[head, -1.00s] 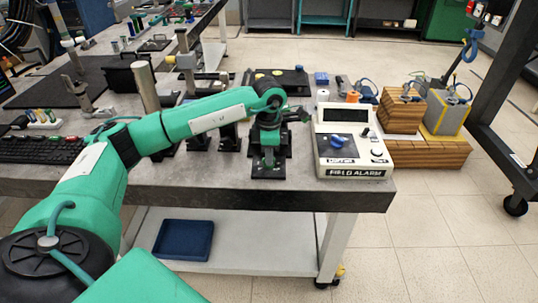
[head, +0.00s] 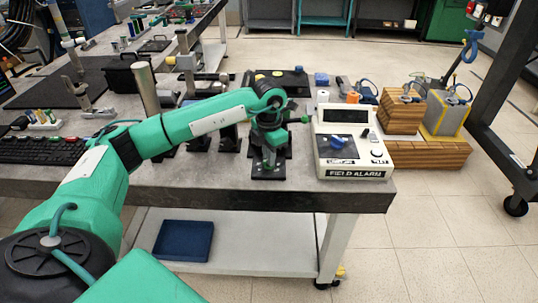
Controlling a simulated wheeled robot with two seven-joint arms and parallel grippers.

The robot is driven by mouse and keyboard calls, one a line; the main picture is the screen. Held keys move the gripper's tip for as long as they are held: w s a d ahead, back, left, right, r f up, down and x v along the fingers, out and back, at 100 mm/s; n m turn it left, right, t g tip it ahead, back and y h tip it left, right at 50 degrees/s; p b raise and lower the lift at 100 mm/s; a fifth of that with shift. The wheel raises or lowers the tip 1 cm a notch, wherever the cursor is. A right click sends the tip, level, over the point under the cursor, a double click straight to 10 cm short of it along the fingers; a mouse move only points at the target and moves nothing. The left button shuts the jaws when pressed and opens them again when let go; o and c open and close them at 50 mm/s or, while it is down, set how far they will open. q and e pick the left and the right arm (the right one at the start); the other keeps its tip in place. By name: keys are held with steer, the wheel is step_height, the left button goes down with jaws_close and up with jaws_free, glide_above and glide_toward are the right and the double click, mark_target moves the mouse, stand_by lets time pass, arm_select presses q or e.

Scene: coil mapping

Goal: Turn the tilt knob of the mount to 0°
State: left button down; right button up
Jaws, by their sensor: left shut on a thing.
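The mount (head: 268,171) stands on a black base plate near the front edge of the grey table, left of the field alarm box. My left gripper (head: 270,145) reaches down over the mount from the left and is shut at its upper part, on what appears to be the tilt knob. The knob is mostly hidden by the gripper and wrist, and its angle marks are too small to read. My right gripper is not in view.
The white field alarm box (head: 352,171) stands just right of the mount. Wooden blocks (head: 401,118) lie farther right. Dark stands (head: 229,138) are close on the left, with a keyboard (head: 40,150) at the far left. A blue tray (head: 183,241) sits on the lower shelf.

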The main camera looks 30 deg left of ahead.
arm_select(q)
steer(key=shift+r, duration=0.1)
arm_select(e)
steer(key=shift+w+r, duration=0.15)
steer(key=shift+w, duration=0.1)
arm_select(q)
steer(key=c, duration=1.6)
jaws_free()
steer(key=shift+o, duration=0.7)
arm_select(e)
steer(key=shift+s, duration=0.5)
arm_select(q)
step_height(320, 180, up, 14)
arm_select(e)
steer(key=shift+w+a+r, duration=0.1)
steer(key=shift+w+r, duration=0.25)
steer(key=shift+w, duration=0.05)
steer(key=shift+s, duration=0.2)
